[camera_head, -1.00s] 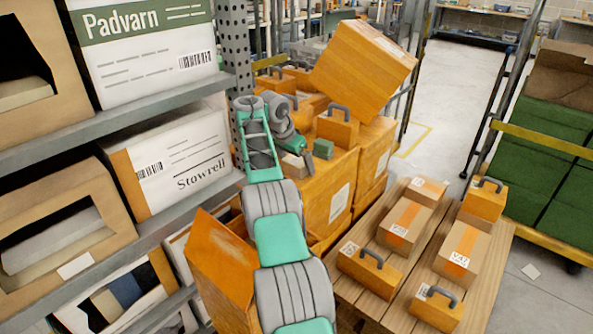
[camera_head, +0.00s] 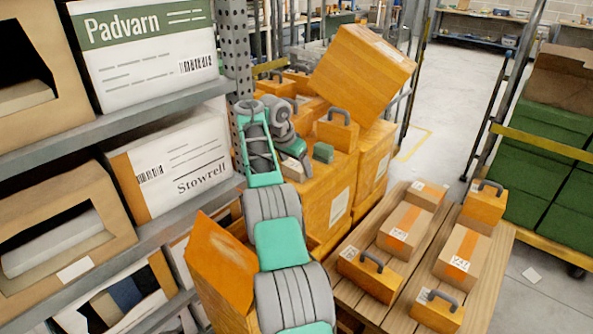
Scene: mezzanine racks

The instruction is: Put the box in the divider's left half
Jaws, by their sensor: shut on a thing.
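My gripper (camera_head: 303,160) hangs from the wrist at the end of my folded arm, above the stacked orange cartons. It is small and partly hidden by my own arm. It is shut on a small tan box (camera_head: 292,172), of which only part shows. A dark green block (camera_head: 323,153) is just right of the gripper, on or above an orange carton (camera_head: 325,200). I cannot make out a divider or its halves for certain.
A wooden table (camera_head: 405,325) at right holds tan parcels (camera_head: 405,228) and orange cases (camera_head: 370,275). A large tilted orange carton (camera_head: 362,72) rises behind. Shelf racks (camera_head: 120,122) stand left. An open orange carton flap (camera_head: 220,262) is beside my arm. The floor (camera_head: 465,90) beyond is clear.

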